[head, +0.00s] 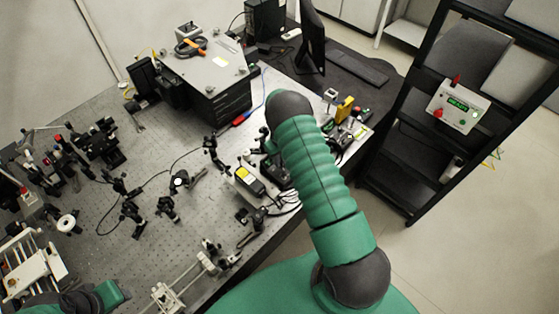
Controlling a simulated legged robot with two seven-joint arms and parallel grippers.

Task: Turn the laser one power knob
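A white control box (458,107) with a lit green display sits on the black rack at the right. A red knob (438,113) is at its left and green controls are at its lower right. I cannot read which part is the laser one power knob. My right arm rises across the middle, bent at a dark elbow over the bench. My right gripper (274,170) is a dark shape partly hidden beside that arm, apart from the control box; its fingers cannot be made out. My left arm shows only at the lower left edge, and its gripper is not visible.
The optical bench (105,205) holds many mounts and cables. A black-sided case (212,75) with orange-handled tool on top stands at the back. A monitor (311,40) and keyboard (357,68) are on a dark desk. The black rack (412,125) stands right; floor between is clear.

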